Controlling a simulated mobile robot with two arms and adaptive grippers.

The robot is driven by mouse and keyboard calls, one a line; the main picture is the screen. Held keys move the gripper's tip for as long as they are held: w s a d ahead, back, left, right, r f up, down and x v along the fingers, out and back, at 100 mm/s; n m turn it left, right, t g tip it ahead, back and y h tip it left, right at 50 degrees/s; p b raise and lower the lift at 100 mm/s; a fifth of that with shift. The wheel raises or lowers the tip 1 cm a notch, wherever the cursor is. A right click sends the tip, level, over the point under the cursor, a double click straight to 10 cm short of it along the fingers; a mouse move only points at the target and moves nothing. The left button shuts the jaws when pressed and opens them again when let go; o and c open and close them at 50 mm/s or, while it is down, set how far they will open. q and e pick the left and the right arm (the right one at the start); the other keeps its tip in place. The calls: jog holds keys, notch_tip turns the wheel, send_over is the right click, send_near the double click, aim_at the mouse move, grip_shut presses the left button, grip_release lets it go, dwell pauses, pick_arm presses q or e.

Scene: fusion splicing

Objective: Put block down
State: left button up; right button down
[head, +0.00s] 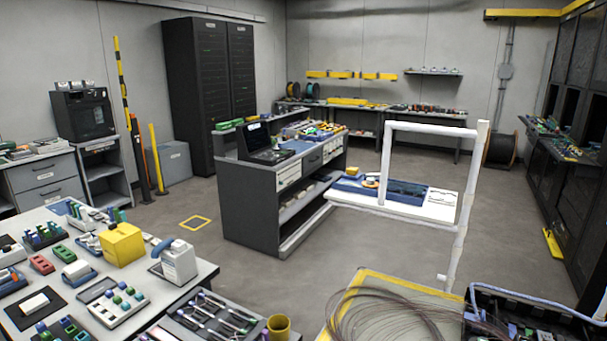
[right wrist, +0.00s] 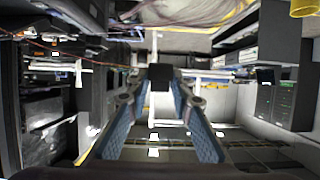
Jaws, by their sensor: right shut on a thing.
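A small dark block (right wrist: 160,74) is at the tips of my right gripper (right wrist: 160,88) in the right wrist view. The gripper's two blue-padded fingers close in on it from both sides and hold it. The block is clear of any surface I can make out; the room behind it appears upside down. Neither gripper shows in the head view, and my left gripper is not in view.
A crowded workbench (head: 208,272) stands at the front left, with a yellow box (head: 122,244) on it. A dark island counter (head: 249,203) is in the middle. A white-framed stand (head: 464,205) is right of it.

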dwell(0.4)
jog(key=shift+w+d+m+g+h, duration=0.1)
jog(key=shift+w+m+g+h, duration=0.15)
jog(key=shift+m+g+h, duration=0.7)
jog(key=shift+s+m+g+h, duration=0.1)
jog(key=shift+m+g+h, duration=0.25)
jog(key=shift+m+h, duration=0.5)
jog(key=shift+d+n+t+y, duration=0.15)
jog(key=shift+n+t+y, duration=0.55)
jog(key=shift+t+y, duration=0.1)
jog(key=shift+s+a+n+t+y, duration=0.15)
jog(key=shift+n+t+y, duration=0.1)
jog(key=shift+n+y, duration=0.35)
jog(key=shift+a+n+t+y, duration=0.1)
jog(key=shift+n+t+y, duration=0.15)
jog(key=shift+n+y, duration=0.3)
